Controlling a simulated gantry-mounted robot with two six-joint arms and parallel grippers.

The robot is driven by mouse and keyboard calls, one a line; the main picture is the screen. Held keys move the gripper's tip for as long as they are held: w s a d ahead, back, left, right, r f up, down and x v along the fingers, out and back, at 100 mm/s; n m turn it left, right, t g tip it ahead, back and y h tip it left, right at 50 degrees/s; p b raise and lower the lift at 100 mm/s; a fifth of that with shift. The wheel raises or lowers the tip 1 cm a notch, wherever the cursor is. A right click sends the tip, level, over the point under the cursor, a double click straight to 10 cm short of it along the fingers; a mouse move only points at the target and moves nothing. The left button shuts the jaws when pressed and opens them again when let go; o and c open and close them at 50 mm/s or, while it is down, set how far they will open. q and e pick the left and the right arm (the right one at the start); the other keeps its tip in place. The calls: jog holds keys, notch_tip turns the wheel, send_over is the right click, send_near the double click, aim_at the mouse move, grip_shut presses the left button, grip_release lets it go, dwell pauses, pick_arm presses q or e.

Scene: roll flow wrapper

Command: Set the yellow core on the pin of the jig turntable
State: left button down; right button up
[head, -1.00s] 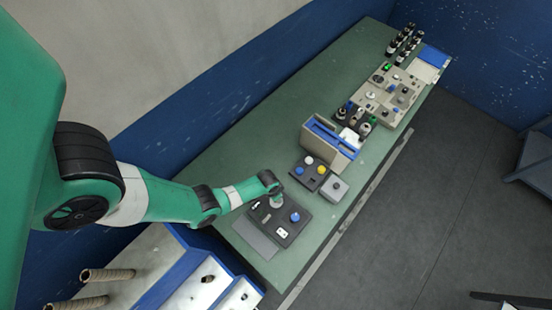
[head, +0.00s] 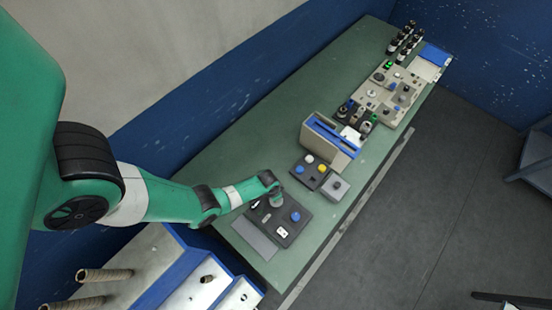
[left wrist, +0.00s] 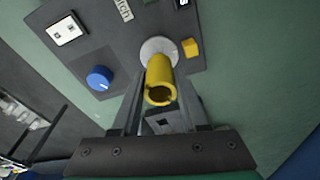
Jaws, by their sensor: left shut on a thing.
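The yellow core (left wrist: 160,85), a hollow tube with a notched rim, is between the fingers of my left gripper (head: 276,197), which is shut on it. In the left wrist view, its open near end faces the camera, and its far end lies against or just above the pale grey round turntable (left wrist: 152,46). The core hides the pin, so I cannot tell whether it is around the pin or touching the disc. The turntable is on a dark jig panel (head: 262,221). My right gripper is not in view.
A yellow block (left wrist: 190,48) stands close beside the turntable. A blue knob (head: 295,216) and a white socket plate (head: 281,232) are on the same panel. A dark button panel (head: 310,171), a grey box (head: 335,187) and a beige-and-blue holder (head: 331,141) stand beyond.

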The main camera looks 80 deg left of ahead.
pick_arm(q)
jog(key=shift+f, duration=0.1)
jog(key=shift+f+b, duration=0.95)
jog(key=shift+b, duration=0.1)
jog(key=shift+f, duration=0.15)
dwell(0.4)
jog(key=c, duration=0.5)
grip_release()
jog(key=shift+o, duration=0.8)
jog(key=shift+o, duration=0.3)
jog(key=shift+o, duration=1.4)
jog(key=shift+d, duration=0.15)
